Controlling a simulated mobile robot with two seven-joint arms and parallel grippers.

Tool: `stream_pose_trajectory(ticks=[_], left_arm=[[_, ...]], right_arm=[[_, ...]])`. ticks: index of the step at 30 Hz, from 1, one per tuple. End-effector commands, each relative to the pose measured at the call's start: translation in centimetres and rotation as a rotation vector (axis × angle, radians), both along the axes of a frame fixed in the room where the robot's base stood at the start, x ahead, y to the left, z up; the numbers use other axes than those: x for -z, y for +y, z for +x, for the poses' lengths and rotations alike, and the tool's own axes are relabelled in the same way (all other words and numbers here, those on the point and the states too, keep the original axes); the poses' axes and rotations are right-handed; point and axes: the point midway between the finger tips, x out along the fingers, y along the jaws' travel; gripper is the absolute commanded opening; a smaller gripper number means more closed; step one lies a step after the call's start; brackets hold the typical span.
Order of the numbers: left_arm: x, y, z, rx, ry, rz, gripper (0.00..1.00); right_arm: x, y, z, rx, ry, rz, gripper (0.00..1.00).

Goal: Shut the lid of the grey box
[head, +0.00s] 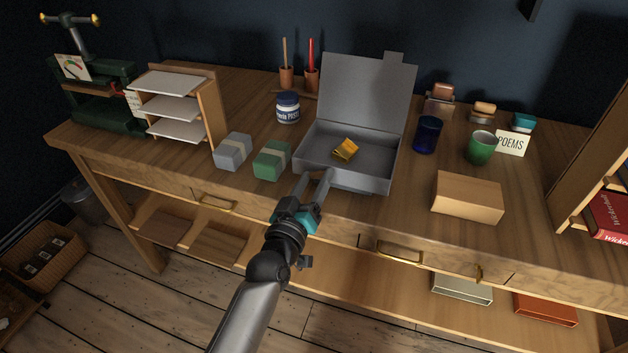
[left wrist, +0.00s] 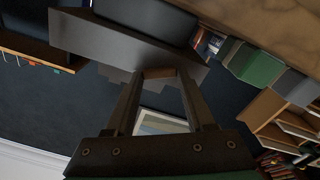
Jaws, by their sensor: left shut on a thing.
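The grey box (head: 358,183) stands on the desk with its lid (head: 366,95) raised, leaning a little back. A small tab sticks up from the lid's far edge. A yellow-gold object (head: 345,150) lies inside the box. My left gripper (head: 318,178) is at the left part of the box's front wall, its fingers closed there, apparently on the wall's rim. In the left wrist view the fingertips (left wrist: 160,74) meet at the edge of the grey box (left wrist: 125,45); the exact contact is hard to see. My right gripper is not in view.
A green block (head: 272,161) and a grey block (head: 233,151) stand left of the box. A paste jar (head: 288,107) is behind them. A blue cup (head: 427,135), a green cup (head: 481,148) and a cardboard box (head: 467,197) stand to the right.

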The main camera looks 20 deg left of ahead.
Motion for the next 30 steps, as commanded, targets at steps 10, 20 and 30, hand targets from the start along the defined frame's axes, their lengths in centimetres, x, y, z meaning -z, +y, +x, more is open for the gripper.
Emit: stream_pose_trajectory(ticks=[10,20,30], left_arm=[[1.60,0.03,-0.29,0.005,0.040,0.004,0.00],[1.23,0.03,-0.18,0.004,0.030,0.004,0.84],[0.96,-0.04,-0.45,0.005,0.025,0.002,0.85]], right_arm=[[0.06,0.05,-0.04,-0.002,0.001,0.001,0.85],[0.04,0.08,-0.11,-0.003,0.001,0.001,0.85],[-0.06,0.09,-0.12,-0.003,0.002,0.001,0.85]])
